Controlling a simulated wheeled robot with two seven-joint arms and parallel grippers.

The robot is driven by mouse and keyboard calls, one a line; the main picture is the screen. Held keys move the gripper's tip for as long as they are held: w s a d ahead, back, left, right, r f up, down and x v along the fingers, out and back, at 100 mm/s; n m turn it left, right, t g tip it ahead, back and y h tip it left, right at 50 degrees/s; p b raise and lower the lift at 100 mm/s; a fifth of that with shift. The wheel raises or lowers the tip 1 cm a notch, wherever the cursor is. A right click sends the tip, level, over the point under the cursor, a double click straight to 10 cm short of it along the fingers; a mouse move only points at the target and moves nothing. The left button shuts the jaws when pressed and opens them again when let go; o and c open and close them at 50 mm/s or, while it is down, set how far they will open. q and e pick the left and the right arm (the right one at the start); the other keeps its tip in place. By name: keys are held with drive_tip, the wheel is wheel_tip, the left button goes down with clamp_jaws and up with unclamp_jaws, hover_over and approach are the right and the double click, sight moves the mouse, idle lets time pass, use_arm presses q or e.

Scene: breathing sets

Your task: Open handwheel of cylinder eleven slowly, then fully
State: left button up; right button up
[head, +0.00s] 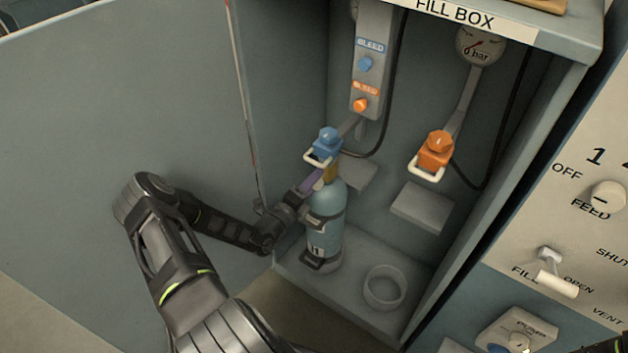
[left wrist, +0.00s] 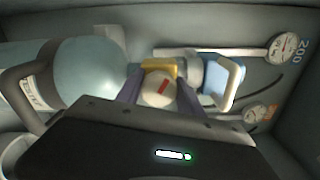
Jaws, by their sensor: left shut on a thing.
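Cylinder eleven (head: 326,226), a light blue bottle with an 11 on its label, stands upright in the fill box. A blue fill connector (head: 325,143) with a pale clamp sits on its valve; the connector also shows in the left wrist view (left wrist: 222,84). The round cream handwheel (left wrist: 158,89) with a red mark is beside the yellow valve block (left wrist: 160,68). My left gripper (head: 312,182) reaches in from the left and is shut on the handwheel, its purple fingers either side of it (left wrist: 160,97). In the head view the handwheel is hidden.
An orange connector (head: 436,150) hangs at right above an empty ring holder (head: 385,287). A gauge (head: 480,45) marked 0 bar is above it. The open door (head: 90,130) is at left. A control panel (head: 575,215) with feed and fill controls stands at right.

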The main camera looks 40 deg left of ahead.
idle(0.4)
use_arm(q)
drive_tip(key=o, duration=1.4)
drive_tip(key=shift+s, duration=0.1)
drive_tip(key=s, duration=0.7)
drive_tip(key=shift+s, duration=0.35)
idle(5.1)
